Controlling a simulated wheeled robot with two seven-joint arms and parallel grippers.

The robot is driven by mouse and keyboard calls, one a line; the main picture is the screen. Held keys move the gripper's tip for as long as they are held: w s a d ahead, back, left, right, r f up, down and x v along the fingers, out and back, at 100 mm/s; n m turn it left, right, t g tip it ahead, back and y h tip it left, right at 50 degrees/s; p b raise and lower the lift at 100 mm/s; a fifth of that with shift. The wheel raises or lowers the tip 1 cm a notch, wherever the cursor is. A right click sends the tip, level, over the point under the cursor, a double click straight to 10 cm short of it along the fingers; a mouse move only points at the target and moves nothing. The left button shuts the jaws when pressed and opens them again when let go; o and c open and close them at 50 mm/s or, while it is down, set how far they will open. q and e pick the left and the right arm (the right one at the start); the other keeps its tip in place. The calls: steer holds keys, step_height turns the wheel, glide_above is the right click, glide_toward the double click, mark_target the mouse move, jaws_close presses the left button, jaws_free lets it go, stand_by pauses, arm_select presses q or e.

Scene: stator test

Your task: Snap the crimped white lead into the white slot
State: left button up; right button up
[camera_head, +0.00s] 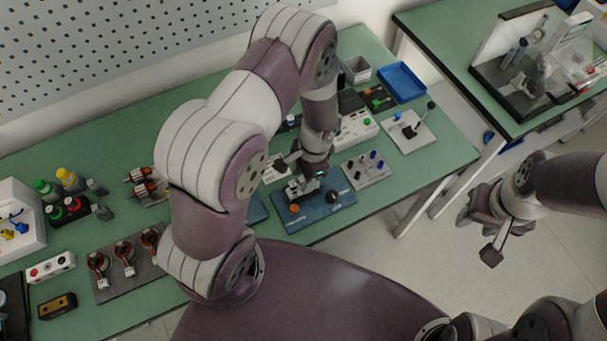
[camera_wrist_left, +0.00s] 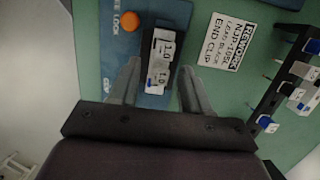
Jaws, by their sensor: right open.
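My left gripper (camera_head: 305,180) points down over a blue board (camera_head: 335,208). In the left wrist view its fingers (camera_wrist_left: 160,75) stand apart, on either side of a white-and-black block (camera_wrist_left: 160,60) marked "1.0". Narrow gaps seem to show beside the block, so the gripper looks open. An orange knob (camera_wrist_left: 128,21) sits on the board near the block. I cannot make out the crimped white lead or the white slot in either view. My right gripper (camera_head: 478,238) is open and empty at the right, over the floor, away from the bench.
A black rack (camera_wrist_left: 270,97) with white and blue pieces stands right of a printed card (camera_wrist_left: 228,42). A grey plate with knobs (camera_head: 366,170), a white tray (camera_head: 408,132) and a blue bin (camera_head: 402,82) lie nearby. Motor-like parts on a plate (camera_head: 125,265) are at left.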

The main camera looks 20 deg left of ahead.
arm_select(q)
step_height(320, 180, up, 12)
steer(key=w+d+b, duration=0.1)
steer(key=w, duration=0.1)
steer(key=shift+d+r, duration=0.2)
steer(key=shift+d, duration=0.15)
stand_by(0.4)
